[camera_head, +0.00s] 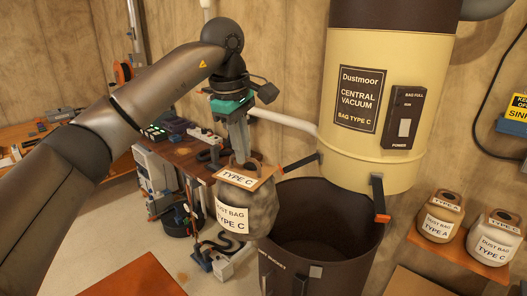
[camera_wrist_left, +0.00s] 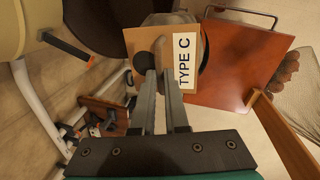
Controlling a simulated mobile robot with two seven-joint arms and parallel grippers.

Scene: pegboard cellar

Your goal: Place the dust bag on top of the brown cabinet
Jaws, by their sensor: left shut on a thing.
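My left gripper (camera_head: 241,158) is shut on the top of a grey dust bag (camera_head: 246,208) labelled "TYPE C", holding it in the air at the left of the dark bucket (camera_head: 350,262). In the left wrist view the two fingers (camera_wrist_left: 164,82) close at the bag's cardboard collar (camera_wrist_left: 141,42). A flat reddish-brown top (camera_head: 138,279) shows at the bottom edge of the head view, apart from the bag. It also shows in the left wrist view (camera_wrist_left: 240,70), beyond the bag; it looks like the brown cabinet's top, with its sides hidden. My right gripper is out of view.
A cream central vacuum canister (camera_head: 350,100) hangs above the open bucket. A wooden shelf (camera_head: 462,262) at right bears a TYPE A bag (camera_head: 440,218) and another TYPE C bag (camera_head: 495,240). A cluttered brown table (camera_head: 185,152) stands behind my left arm. The visible reddish-brown top is bare.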

